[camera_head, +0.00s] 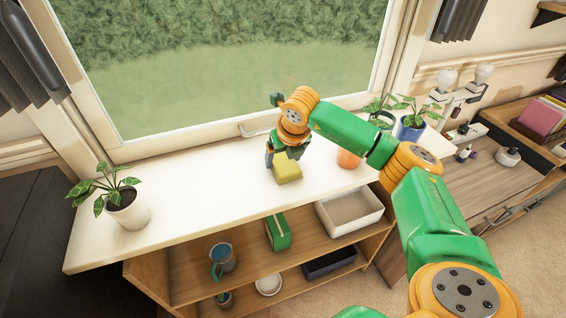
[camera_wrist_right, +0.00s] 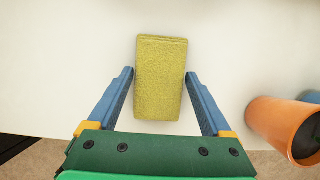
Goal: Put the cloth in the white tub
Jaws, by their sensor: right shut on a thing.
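The cloth (camera_head: 288,173) is a yellow, folded block at the white counter top under the window. It also fills the middle of the right wrist view (camera_wrist_right: 160,80). My right gripper (camera_head: 282,157) points down at it from above, with one blue finger on each side, and is shut on it. The white tub (camera_head: 348,222) is an open rectangular box on the shelf below the counter, to the right of the cloth and lower; it looks empty. My left gripper is not in view.
A potted plant (camera_head: 127,207) stands at the counter's left end. A green box (camera_head: 278,232) and a blue pitcher (camera_head: 223,258) share the tub's shelf. The counter's front edge overhangs the shelf.

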